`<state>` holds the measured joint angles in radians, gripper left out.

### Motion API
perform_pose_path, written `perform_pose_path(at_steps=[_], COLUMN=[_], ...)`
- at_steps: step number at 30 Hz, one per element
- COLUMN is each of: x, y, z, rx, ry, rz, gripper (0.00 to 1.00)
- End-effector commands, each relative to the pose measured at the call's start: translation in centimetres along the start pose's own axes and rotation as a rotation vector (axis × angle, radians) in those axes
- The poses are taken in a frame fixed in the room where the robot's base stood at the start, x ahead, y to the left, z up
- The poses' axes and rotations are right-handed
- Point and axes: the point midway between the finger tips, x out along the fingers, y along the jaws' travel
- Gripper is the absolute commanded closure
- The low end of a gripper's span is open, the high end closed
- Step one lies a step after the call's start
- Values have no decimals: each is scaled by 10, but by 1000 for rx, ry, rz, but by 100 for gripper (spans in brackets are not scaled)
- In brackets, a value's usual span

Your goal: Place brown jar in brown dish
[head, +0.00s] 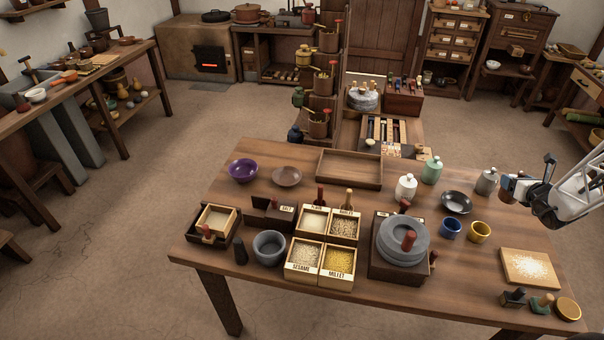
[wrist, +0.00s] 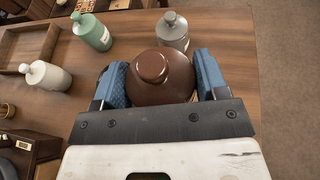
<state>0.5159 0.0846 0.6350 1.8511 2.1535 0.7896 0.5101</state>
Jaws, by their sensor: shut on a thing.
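The brown jar (wrist: 161,78), round with a knobbed lid, is between the two blue fingers of my gripper (wrist: 160,72) in the wrist view. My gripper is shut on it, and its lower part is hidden. In the head view my gripper (head: 512,189) is at the table's right side, beside the grey jar; the brown jar is hard to make out there. The brown dish (head: 286,176), shallow and empty, lies on the table's far left part, right of the purple bowl. I cannot tell whether the jar touches the table.
A grey jar (head: 487,182), green jar (head: 432,170) and white jar (head: 406,187) stand left of my gripper. A black dish (head: 457,202) and blue cup (head: 451,229) are nearby. An empty wooden tray (head: 349,170) lies between the jars and brown dish. A quern (head: 402,243) stands nearer.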

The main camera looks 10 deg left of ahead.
Motion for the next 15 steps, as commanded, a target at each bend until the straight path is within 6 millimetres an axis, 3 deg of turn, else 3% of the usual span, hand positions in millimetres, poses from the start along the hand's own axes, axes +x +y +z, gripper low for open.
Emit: perform_pose_path(at_steps=[8, 15], x=[30, 63], y=[41, 95], z=[14, 30], rx=[-36, -79], ry=[-6, -12], rz=[81, 184], gripper=[74, 74])
